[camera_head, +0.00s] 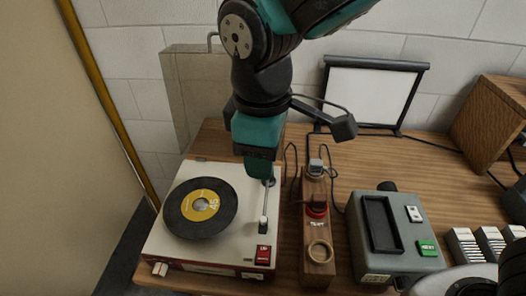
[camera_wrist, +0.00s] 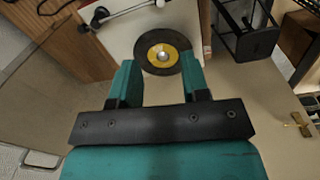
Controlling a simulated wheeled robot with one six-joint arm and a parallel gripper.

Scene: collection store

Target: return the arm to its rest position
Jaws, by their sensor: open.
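My arm (camera_head: 262,75) reaches down from the top of the head view. My gripper (camera_head: 262,170) hangs over the back right part of a cream record player (camera_head: 170,245), close to its tonearm (camera_head: 264,210). In the wrist view my gripper (camera_wrist: 158,85) shows two teal fingers held apart with nothing between them. A black record with a yellow label (camera_head: 200,207) lies on the player. The record also shows beyond the fingertips in the wrist view (camera_wrist: 168,67). The fingertips are partly hidden in the head view, so I cannot tell their exact height above the player.
A wooden strip with knobs (camera_head: 317,235) stands right of the player. Further right are a grey-green device (camera_head: 385,255) and a wooden cabinet (camera_head: 495,120). A framed white panel (camera_head: 370,95) stands at the back. The wooden table (camera_head: 425,165) has bare room before the panel.

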